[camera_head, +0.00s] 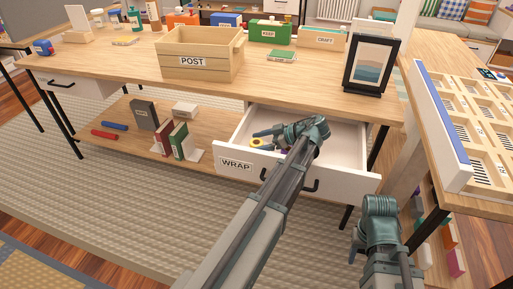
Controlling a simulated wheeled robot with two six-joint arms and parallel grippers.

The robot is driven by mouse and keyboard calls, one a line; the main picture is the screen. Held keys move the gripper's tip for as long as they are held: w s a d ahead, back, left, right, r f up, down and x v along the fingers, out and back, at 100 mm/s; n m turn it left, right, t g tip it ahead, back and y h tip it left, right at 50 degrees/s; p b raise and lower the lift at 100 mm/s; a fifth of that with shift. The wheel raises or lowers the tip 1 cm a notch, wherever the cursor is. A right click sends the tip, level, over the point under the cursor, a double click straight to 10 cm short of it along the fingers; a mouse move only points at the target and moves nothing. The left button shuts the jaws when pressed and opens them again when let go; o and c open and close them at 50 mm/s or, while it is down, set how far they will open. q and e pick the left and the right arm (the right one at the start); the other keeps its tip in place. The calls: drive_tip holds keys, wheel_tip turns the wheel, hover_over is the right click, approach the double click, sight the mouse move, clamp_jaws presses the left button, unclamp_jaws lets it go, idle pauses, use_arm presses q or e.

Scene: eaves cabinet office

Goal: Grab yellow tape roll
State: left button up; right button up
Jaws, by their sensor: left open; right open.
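The yellow tape roll (257,142) lies in the open drawer labelled WRAP, near its left side, partly covered by my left gripper in this view. My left gripper (262,133) is open over the drawer, with its fingers pointing left just above or beside the roll. I cannot tell whether they touch it. My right arm is at the lower right, outside the drawer. Its gripper (354,254) is open and empty, small and partly hidden behind my arm.
The drawer (352,182) is pulled out under the desk. A POST crate (193,80) and a framed picture (370,64) stand on the desktop. Books and binders (172,142) are on the lower shelf. A compartment tray (440,125) is on the right table.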

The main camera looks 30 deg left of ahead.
sight(256, 142)
use_arm(q)
drive_tip(key=c, duration=1.4)
drive_tip(key=shift+r, duration=0.15)
wheel_tip(256, 142, up, 10)
drive_tip(key=p, duration=1)
